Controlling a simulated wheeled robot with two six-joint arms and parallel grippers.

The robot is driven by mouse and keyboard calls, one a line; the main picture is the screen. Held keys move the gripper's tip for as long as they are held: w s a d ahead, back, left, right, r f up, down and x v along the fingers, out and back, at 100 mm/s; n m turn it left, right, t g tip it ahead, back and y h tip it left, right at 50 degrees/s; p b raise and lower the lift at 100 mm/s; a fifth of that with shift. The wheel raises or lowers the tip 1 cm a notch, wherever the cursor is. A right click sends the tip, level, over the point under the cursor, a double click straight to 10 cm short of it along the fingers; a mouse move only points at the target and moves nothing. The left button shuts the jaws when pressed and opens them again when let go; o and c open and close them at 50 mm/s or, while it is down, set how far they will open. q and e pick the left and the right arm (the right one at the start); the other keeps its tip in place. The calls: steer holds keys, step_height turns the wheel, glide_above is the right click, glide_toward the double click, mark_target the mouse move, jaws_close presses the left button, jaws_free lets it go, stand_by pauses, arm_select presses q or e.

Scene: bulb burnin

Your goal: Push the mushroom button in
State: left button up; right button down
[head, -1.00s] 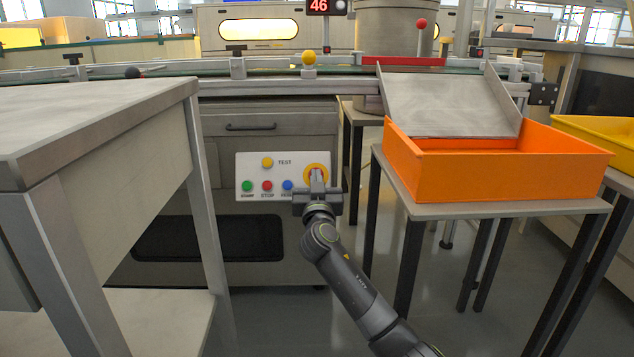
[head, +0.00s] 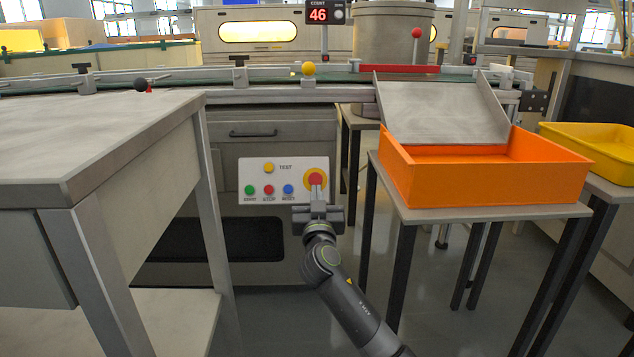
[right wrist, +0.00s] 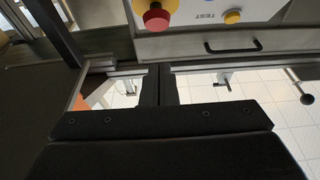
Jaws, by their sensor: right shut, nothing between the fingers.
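The mushroom button is a red cap (head: 315,179) on a yellow round base, at the right end of a white control panel (head: 262,181). My right gripper (head: 317,191) is shut and empty, in front of the panel, its fingertips overlapping the button's lower edge in the head view. In the right wrist view the red cap (right wrist: 156,18) shows near the top edge, and the shut fingers (right wrist: 160,70) point towards it with a gap in the picture between them. The cap stands out from its yellow base there. My left gripper is out of view.
The panel also carries a yellow test button (head: 268,167) and green, red and blue buttons. A worktable (head: 90,140) stands at left. An orange bin (head: 490,180) on a stand is at right, under a metal chute (head: 440,112). Floor between them is free.

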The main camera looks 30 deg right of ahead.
steer(key=shift+r+p+v, duration=0.1)
steer(key=shift+p+v, duration=0.25)
steer(key=shift+v, duration=1.15)
steer(key=shift+r+p+v, duration=0.15)
steer(key=shift+p+v, duration=0.15)
steer(key=shift+v, duration=1.15)
steer(key=shift+s, duration=0.1)
